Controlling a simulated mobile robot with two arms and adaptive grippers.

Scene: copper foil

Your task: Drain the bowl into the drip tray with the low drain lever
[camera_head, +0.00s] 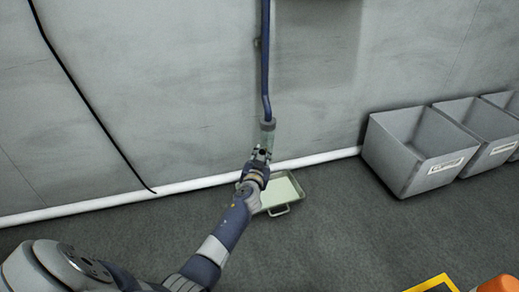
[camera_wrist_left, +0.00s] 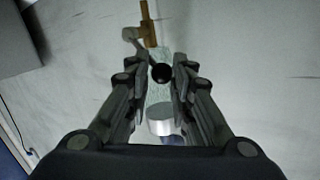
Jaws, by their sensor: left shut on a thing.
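My left gripper (camera_head: 263,152) is at the lower end of a blue pipe (camera_head: 266,60) on the wall. In the left wrist view, my left gripper (camera_wrist_left: 161,76) has its fingers shut on the dark round knob (camera_wrist_left: 161,72) of the drain lever (camera_wrist_left: 143,48). A brass-coloured fitting (camera_wrist_left: 148,24) shows beyond the lever. A pale, clear-looking tube (camera_wrist_left: 159,95) with a silvery end (camera_wrist_left: 160,119) lies behind the fingers. The drip tray (camera_head: 284,189) is on the floor below, partly behind my arm, with a pale green inside; I cannot tell whether that is liquid. The bowl is not in view. My right gripper is not in view.
Several grey bins (camera_head: 408,160) stand along the wall at right. A black cable (camera_head: 85,95) hangs down the wall at left. An orange object (camera_head: 497,284) and a yellow frame (camera_head: 435,284) show at the bottom right.

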